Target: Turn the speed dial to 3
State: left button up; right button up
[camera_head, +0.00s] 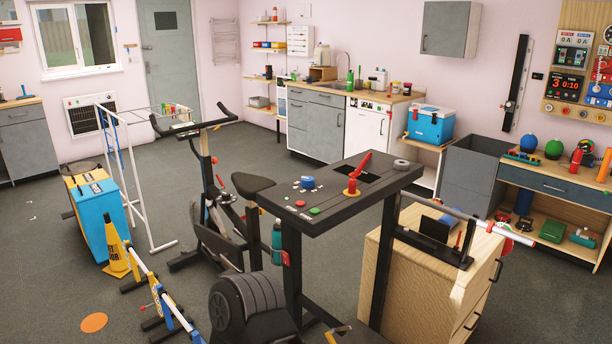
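A dark console table (262,195) stands in the middle of the camera_head view. On its top a short blue knob (307,183) sits near the left end; it may be the speed dial, but I cannot read any numbers or pointer on it. A red button (300,203) and a green button (315,211) lie in front of it. Neither of my grippers is in view.
An exercise bike (211,207) stands just left of the console. A wooden cabinet (420,290) stands close on its right, with a bar assembly above. Black ribbed plates (245,303) sit in front. A blue bin and yellow cone are at left; grey floor is open at far left.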

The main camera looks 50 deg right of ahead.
aim_at(307, 182)
jog(key=z, duration=2.65)
